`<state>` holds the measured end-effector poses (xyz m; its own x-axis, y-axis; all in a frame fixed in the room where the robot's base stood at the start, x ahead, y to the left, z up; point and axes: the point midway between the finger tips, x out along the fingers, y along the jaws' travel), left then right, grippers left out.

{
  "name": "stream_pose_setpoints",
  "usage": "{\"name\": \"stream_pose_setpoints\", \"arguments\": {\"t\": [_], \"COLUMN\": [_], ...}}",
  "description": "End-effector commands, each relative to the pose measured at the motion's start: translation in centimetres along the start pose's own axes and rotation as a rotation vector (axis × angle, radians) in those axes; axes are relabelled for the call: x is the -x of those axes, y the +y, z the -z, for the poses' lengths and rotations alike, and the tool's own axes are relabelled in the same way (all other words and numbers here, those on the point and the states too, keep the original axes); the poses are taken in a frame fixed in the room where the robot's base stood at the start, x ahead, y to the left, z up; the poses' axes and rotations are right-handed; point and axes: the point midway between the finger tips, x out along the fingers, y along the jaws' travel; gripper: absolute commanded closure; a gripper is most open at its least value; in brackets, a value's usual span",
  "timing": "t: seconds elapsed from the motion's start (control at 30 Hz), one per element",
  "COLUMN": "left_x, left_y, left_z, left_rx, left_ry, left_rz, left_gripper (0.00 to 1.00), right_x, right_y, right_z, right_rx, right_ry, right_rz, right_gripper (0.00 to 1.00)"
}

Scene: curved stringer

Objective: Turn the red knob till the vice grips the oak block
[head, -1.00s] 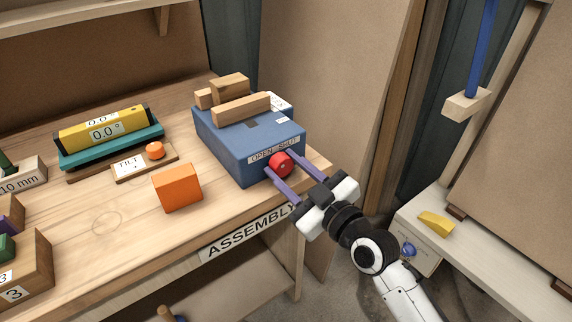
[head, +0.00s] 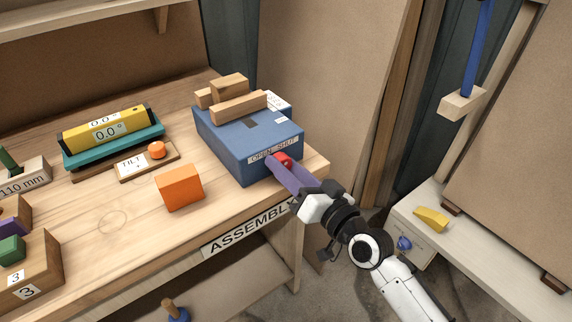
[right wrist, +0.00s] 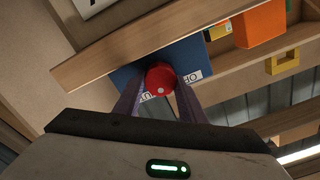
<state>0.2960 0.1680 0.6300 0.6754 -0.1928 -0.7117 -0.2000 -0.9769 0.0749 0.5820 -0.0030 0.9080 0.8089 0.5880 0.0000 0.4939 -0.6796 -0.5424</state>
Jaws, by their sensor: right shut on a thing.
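The vice is a blue box (head: 225,140) on the right part of the bench, its front label reading OPEN and SHUT. On its top are two wooden jaw bars, the front one (head: 238,107) and the back one (head: 204,98). A wooden block (head: 229,85), apparently the oak block, sits between them; I cannot tell whether both bars touch it. The red knob (head: 286,160) is on the front face, partly hidden by my right gripper (head: 280,167). In the right wrist view the fingers are on both sides of the knob (right wrist: 160,76), shut on it. My left gripper is out of view.
An orange block (head: 179,188) stands left of the vice. Further left are a tilt board with an orange knob (head: 157,150) and a yellow level (head: 105,130). A side shelf with a yellow piece (head: 431,218) is at right. Bare bench lies in front.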

Motion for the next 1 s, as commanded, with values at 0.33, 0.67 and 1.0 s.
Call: {"name": "stream_pose_setpoints", "arguments": {"t": [0.33,0.67,1.0], "left_x": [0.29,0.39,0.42], "left_y": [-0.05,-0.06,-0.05], "left_z": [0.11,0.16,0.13], "left_rx": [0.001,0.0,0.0], "left_ry": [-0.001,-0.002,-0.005], "left_rz": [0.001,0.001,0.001], "left_gripper": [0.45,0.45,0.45], "right_x": [0.01,0.01,0.01], "right_y": [0.13,0.2,0.21], "right_z": [-0.03,-0.06,-0.08], "right_rx": [-0.298,-0.464,-0.514], "right_ry": [0.0,0.0,0.0], "right_rz": [-0.001,-0.001,-0.001], "right_gripper": [0.86,0.86,0.86]}}
